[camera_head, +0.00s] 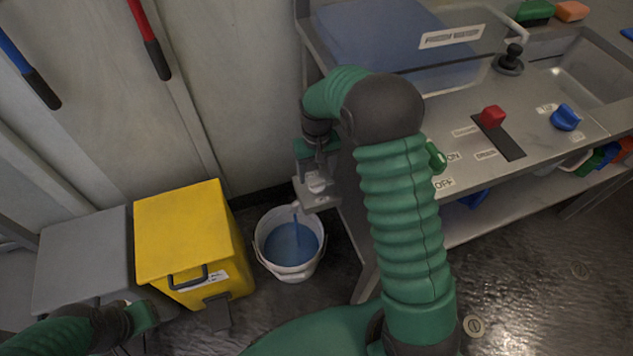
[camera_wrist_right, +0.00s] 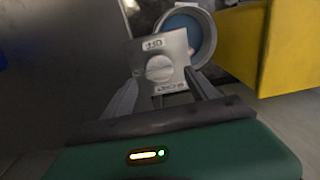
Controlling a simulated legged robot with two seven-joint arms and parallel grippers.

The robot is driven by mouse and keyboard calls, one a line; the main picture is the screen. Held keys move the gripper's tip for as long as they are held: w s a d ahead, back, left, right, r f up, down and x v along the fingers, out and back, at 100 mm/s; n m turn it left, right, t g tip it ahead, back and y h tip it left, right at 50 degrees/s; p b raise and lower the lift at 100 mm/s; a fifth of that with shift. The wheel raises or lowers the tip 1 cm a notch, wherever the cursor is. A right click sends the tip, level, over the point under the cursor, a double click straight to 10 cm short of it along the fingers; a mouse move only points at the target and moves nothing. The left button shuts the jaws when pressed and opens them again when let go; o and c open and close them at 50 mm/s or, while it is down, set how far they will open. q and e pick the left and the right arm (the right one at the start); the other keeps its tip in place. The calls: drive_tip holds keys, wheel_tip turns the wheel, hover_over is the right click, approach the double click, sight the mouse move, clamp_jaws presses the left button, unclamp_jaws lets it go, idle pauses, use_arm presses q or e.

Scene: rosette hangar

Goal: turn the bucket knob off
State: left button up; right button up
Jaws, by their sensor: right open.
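The bucket knob is a round grey knob (camera_wrist_right: 160,68) on a small metal plate in the right wrist view, with labels above and below it. The plate (camera_head: 316,203) also shows in the head view, above the white bucket (camera_head: 291,272) of blue liquid. A blue streak runs from a spout at the plate down into the bucket. My right gripper (camera_wrist_right: 163,84) is open, its fingers on either side of the knob; I cannot tell whether they touch it. In the head view it (camera_head: 318,172) is at the plate. My left gripper (camera_head: 144,318) is low at the left, its jaws unclear.
A yellow bin (camera_head: 182,232) stands left of the bucket, with a grey box (camera_head: 82,252) beside it. The metal sink counter (camera_head: 465,105) on the right carries a red switch (camera_head: 493,116), a blue knob (camera_head: 565,117) and a green knob (camera_head: 436,156) near ON and OFF labels.

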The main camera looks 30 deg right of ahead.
sight(317, 180)
wheel_tip(317, 180, down, 4)
drive_tip(key=shift+d+r+b, duration=0.15)
drive_tip(key=shift+r+b, duration=0.1)
drive_tip(key=shift+b, duration=0.1)
drive_tip(key=c, duration=1.4)
drive_tip(key=shift+o, duration=0.2)
drive_tip(key=shift+r+m+p, duration=0.25)
drive_tip(key=shift+m+p, duration=0.25)
drive_tip(key=shift+p, duration=0.5)
drive_tip(key=m+p, duration=0.6)
drive_tip(key=p, duration=0.2)
drive_tip(key=shift+r+m, duration=0.1)
drive_tip(key=shift+m, duration=0.3)
drive_tip(key=m+p, duration=0.4)
drive_tip(key=m, duration=0.1)
drive_tip(key=shift+f+m+p, duration=0.15)
drive_tip(key=shift+m+p, duration=0.5)
drive_tip(key=shift+m, duration=0.6)
drive_tip(key=shift+f+m+p, duration=0.1)
drive_tip(key=shift+m+p, duration=0.5)
drive_tip(key=shift+m, duration=0.65)
drive_tip(key=shift+w, duration=0.1)
